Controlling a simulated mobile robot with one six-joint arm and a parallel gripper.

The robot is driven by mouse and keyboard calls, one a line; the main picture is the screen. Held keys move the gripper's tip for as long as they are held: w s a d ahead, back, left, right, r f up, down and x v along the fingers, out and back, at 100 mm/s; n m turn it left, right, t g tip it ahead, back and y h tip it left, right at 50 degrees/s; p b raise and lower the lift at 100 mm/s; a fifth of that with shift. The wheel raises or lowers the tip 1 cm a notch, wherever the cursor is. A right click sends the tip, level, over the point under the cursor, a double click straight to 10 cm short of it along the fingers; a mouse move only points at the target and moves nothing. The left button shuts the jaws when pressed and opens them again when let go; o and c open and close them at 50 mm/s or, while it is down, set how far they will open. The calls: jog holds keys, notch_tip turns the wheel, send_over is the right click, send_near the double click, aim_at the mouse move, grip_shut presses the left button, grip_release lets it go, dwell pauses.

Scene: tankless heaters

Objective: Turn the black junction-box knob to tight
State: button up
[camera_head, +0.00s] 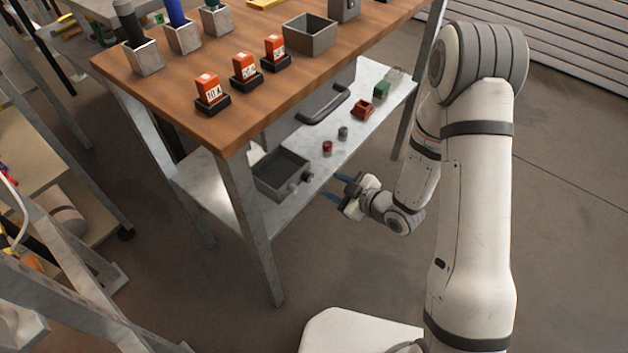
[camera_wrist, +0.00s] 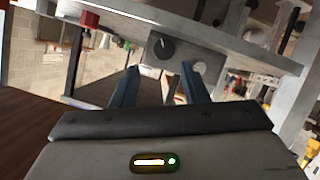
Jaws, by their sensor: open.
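The black knob (camera_wrist: 163,47) shows in the wrist view as a round dial with a light pointer mark, on the front of a grey box (camera_wrist: 150,28). A paler round knob (camera_wrist: 200,67) sits to its right. In the head view the open-topped grey box (camera_head: 262,180) stands on the lower shelf, with small knobs (camera_head: 293,187) on its near side; I cannot tell their markings there. My gripper (camera_head: 338,188) is open and empty, facing the box from the right. In the wrist view its blue fingers (camera_wrist: 159,78) point toward the knobs, apart from the black knob.
The wooden tabletop (camera_head: 180,102) overhangs the lower shelf (camera_head: 372,92). A red cap (camera_head: 327,147), a grey cap (camera_head: 343,132) and a dark handle (camera_head: 323,104) lie farther along the shelf. The floor around my gripper is clear.

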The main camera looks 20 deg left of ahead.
aim_at(311, 178)
jog(key=x, duration=0.2)
jog(key=b+x, duration=0.1)
jog(key=x, duration=0.5)
jog(key=shift+s+a+b, duration=0.2)
jog(key=shift+s+b, duration=0.05)
jog(key=shift+b, duration=0.1)
jog(key=shift+c, duration=0.4)
jog(key=c, duration=0.6)
jog(key=shift+r, duration=0.1)
